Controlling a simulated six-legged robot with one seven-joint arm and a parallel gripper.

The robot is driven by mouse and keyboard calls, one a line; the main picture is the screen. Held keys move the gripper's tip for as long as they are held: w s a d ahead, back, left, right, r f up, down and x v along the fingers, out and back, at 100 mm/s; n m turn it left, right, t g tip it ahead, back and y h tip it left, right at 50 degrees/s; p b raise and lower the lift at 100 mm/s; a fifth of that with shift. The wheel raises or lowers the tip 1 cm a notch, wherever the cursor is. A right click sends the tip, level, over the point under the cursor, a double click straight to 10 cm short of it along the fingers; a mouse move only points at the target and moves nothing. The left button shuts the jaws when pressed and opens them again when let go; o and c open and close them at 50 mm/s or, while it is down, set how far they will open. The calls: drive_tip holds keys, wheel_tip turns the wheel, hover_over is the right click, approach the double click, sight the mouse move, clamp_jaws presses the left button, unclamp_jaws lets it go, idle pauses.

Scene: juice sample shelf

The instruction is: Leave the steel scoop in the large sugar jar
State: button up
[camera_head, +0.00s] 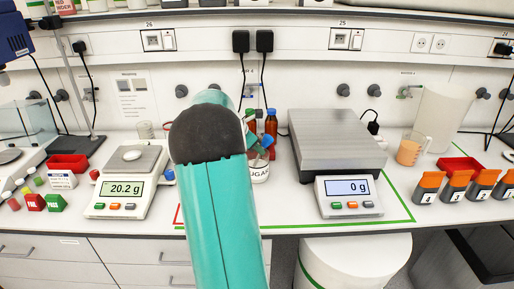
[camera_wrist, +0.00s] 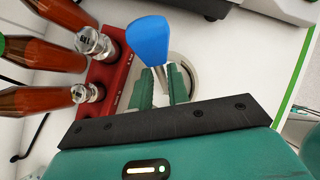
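The sugar jar (camera_head: 260,174), white with a "SUGAR" label, stands on the bench behind my arm. Part of its round rim (camera_wrist: 190,72) shows past my fingers in the wrist view. The scoop has a blue handle (camera_wrist: 150,38) and a grey steel neck; the handle also shows above the jar in the head view (camera_head: 267,141). My gripper (camera_wrist: 160,72) has its two fingers on either side of the steel neck and seems closed on it. The scoop's bowl is hidden, so I cannot tell how deep it sits in the jar.
Brown bottles stand in a red rack (camera_wrist: 121,78) close beside the gripper. A large scale (camera_head: 348,190) reading 0 g is to the right, a smaller scale (camera_head: 125,190) reading 20.2 g to the left. A beaker (camera_head: 410,150) stands farther right.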

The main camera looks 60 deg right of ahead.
drive_tip(key=shift+o, duration=1.4)
drive_tip(key=shift+r, duration=0.1)
drive_tip(key=v, duration=1.3)
drive_tip(key=shift+a+r, duration=0.25)
drive_tip(key=shift+w, duration=0.15)
wheel_tip(320, 180, up, 13)
drive_tip(key=w+a, duration=0.1)
drive_tip(key=a, duration=0.1)
drive_tip(key=shift+w+a, duration=0.3)
